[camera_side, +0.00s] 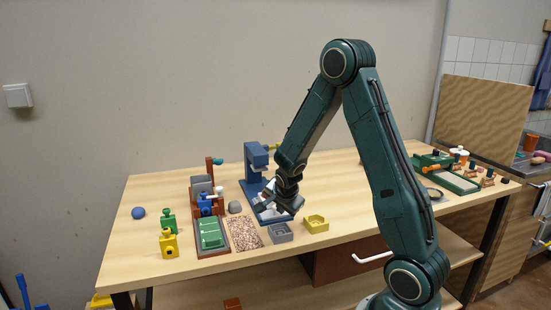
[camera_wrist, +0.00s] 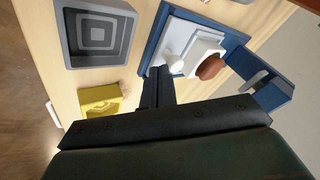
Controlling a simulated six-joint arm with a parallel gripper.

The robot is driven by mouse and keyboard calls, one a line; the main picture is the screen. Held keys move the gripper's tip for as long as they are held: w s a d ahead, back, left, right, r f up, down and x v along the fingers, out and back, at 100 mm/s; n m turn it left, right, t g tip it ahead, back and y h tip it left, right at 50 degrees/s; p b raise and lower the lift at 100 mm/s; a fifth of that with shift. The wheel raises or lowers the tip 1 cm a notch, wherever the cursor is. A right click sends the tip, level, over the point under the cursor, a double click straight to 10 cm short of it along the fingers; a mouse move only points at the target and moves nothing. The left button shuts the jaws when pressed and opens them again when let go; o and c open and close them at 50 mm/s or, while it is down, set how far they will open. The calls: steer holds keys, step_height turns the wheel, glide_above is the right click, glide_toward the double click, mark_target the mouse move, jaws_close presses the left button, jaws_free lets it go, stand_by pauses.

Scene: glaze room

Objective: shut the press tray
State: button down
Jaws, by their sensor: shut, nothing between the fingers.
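The blue press (camera_side: 256,162) stands mid-table, with its upright and head at the back and a flat blue base in front. Its pale tray (camera_wrist: 188,40) lies on the blue base in the wrist view, with a white knob (camera_wrist: 173,62) on its near side. A white piece and a brown rounded piece (camera_wrist: 211,67) show beside the knob, toward the press upright (camera_wrist: 262,82). My gripper (camera_side: 277,204) is shut and empty, low over the base. In the wrist view its fingertips (camera_wrist: 158,78) are close to the knob; I cannot tell whether they touch. My gripper partly hides the tray in the side view.
A grey square dish (camera_side: 281,232) and a yellow dish (camera_side: 316,223) stand in front of the press. A speckled slab (camera_side: 243,234) and a green block in a brown frame (camera_side: 211,234) are to the left. The table's right middle is clear.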

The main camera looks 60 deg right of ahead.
steer(key=w+d, duration=0.8)
steer(key=shift+w+d, duration=0.1)
stand_by(0.3)
stand_by(0.4)
steer(key=shift+s, duration=0.65)
steer(key=shift+s+a+r, duration=0.1)
steer(key=shift+s+a, duration=0.25)
steer(key=shift+s, duration=0.3)
steer(key=shift+s+a+r, duration=0.1)
steer(key=shift+s+a, duration=0.25)
steer(key=shift+s, duration=0.25)
steer(key=v, duration=1)
steer(key=shift+a, duration=0.15)
